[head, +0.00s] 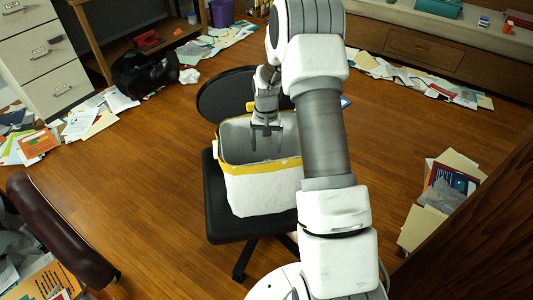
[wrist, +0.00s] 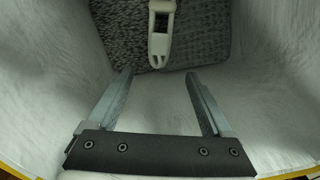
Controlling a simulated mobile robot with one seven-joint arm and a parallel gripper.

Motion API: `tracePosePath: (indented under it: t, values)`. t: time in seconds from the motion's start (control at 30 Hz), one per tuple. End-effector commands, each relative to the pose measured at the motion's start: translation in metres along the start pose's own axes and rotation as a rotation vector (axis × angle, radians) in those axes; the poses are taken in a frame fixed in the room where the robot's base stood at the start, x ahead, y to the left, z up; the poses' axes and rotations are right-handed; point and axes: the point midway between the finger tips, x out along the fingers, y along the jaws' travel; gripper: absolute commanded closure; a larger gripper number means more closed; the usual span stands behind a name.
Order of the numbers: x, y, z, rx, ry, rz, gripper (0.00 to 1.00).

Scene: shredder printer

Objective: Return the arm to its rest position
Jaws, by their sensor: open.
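My gripper (head: 267,144) reaches down into the top of a white bin with a yellow rim (head: 262,190). The bin stands on the seat of a black office chair (head: 222,215). In the wrist view my gripper (wrist: 158,85) is open, with nothing between its two fingers. Beyond the fingertips, inside the bin, lies a grey textured thing (wrist: 105,30) with a pale looped piece (wrist: 161,40) over it. I cannot tell what these are. The pale bin wall (wrist: 270,90) surrounds the fingers. My arm stretches from the lower right up and over to the bin.
A white drawer cabinet (head: 45,65) stands at the left, a brown chair arm (head: 60,235) at lower left. A dark wooden panel (head: 480,230) is at right. Papers (head: 108,103) lie scattered along the edges. The wooden floor (head: 130,190) left of the bin is clear.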

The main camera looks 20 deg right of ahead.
Motion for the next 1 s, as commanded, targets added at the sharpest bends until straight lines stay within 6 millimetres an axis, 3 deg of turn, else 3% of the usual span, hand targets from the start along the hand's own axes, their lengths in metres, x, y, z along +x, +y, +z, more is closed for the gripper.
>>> tracePosePath:
  t: [0.03, 0.1, 0.3, 0.77, 0.87, 1.0]
  values:
    - [-0.018, 0.000, -0.001, -0.001, 0.004, -0.001, 0.16]
    - [-0.035, 0.000, -0.001, -0.001, 0.004, 0.000, 0.16]
    - [-0.071, 0.000, 0.000, 0.001, 0.002, 0.000, 0.16]
    - [-0.098, -0.001, 0.002, -0.008, 0.011, -0.001, 0.16]
    - [-0.120, -0.004, 0.009, -0.029, 0.032, -0.005, 0.16]
    - [-0.165, -0.009, 0.029, -0.074, 0.079, -0.012, 0.16]
